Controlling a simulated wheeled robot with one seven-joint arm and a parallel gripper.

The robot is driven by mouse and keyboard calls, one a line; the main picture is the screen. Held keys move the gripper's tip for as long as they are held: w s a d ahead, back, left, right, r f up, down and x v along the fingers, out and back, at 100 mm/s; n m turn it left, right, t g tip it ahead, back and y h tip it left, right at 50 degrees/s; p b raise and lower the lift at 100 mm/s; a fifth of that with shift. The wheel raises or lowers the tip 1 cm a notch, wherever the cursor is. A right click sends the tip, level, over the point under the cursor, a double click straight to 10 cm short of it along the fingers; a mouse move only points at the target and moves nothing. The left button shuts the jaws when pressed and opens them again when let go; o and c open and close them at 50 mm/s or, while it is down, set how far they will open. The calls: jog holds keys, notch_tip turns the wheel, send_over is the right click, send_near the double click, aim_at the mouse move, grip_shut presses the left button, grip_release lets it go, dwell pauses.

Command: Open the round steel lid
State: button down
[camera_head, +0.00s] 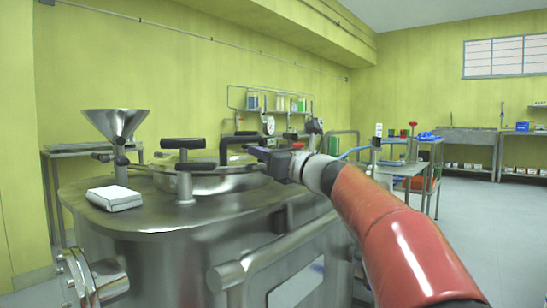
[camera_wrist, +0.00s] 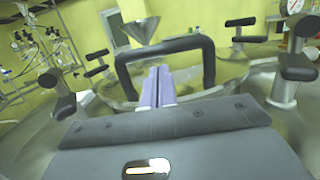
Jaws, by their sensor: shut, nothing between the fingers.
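The round steel lid (camera_head: 222,181) sits flat on top of the big steel reactor, with black-knobbed clamps around its rim. A black arched handle (camera_head: 224,148) stands up from the lid. In the wrist view the handle (camera_wrist: 166,47) frames my fingertips, and part of the shiny lid (camera_wrist: 228,76) shows beyond them. My gripper (camera_wrist: 160,72) has its two pale fingers together with nothing between them, pointing in under the arch. I cannot tell whether they touch the handle. In the head view my gripper (camera_head: 262,154) is at the right side of the handle, its fingers too small to make out.
A steel funnel (camera_head: 115,125) and a white box (camera_head: 114,198) stand on the reactor top (camera_head: 150,222) at left. Clamps with black knobs (camera_head: 183,144) and a pressure gauge (camera_head: 268,125) rise close around the lid. Open floor (camera_head: 480,225) lies at right.

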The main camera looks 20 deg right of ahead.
jog(key=shift+x, duration=0.95)
